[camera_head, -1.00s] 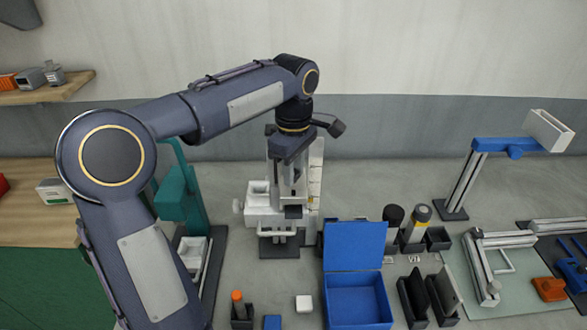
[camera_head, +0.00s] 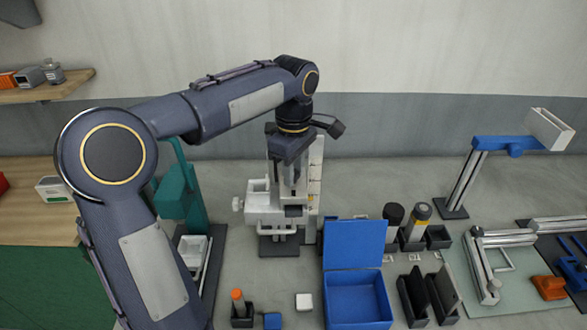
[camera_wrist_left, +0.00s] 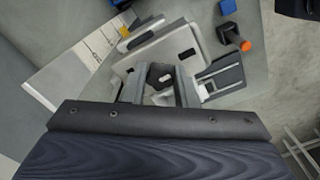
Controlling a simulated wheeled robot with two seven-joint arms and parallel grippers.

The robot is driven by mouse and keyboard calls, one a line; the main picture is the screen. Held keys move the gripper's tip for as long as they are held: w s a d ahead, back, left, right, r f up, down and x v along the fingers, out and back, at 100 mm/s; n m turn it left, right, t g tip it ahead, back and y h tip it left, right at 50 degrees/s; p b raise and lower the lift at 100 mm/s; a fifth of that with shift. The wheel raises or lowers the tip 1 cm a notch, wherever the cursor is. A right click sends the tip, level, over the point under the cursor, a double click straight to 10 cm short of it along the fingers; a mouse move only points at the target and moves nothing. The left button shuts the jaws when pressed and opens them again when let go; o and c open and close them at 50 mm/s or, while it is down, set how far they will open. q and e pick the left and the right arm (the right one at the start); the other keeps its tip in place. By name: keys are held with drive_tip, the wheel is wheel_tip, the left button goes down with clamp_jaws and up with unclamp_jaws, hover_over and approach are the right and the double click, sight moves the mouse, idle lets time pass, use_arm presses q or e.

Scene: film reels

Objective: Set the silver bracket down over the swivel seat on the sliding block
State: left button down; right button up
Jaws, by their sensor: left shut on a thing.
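My left gripper (camera_head: 291,198) reaches down from above in front of a white ruled post (camera_head: 317,178). It is shut on a piece that I take for the silver bracket; the fingers and wrist mostly hide it. In the left wrist view the gripper (camera_wrist_left: 159,88) has its fingers around a small dark-and-grey part above a pale block. The white sliding block (camera_head: 257,212), with a side knob, is on the post's dark-footed stand, right at the fingertips. The swivel seat is hidden, and I cannot tell whether the bracket touches it. My right gripper is not in view.
A teal press-like stand (camera_head: 176,197) is close on the left. An open blue box (camera_head: 355,245), dark holders (camera_head: 428,298), an orange-capped item (camera_head: 237,296) and a small white block (camera_head: 304,302) are in front. A blue-topped lamp-like stand (camera_head: 497,143) is at the right.

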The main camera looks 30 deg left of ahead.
use_arm(q)
drive_tip(key=shift+f+b, duration=0.45)
drive_tip(key=shift+f, duration=0.25)
drive_tip(key=c, duration=1.1)
unclamp_jaws()
wheel_tip(320, 180, up, 8)
drive_tip(key=shift+f, duration=0.1)
drive_tip(key=shift+s, duration=0.1)
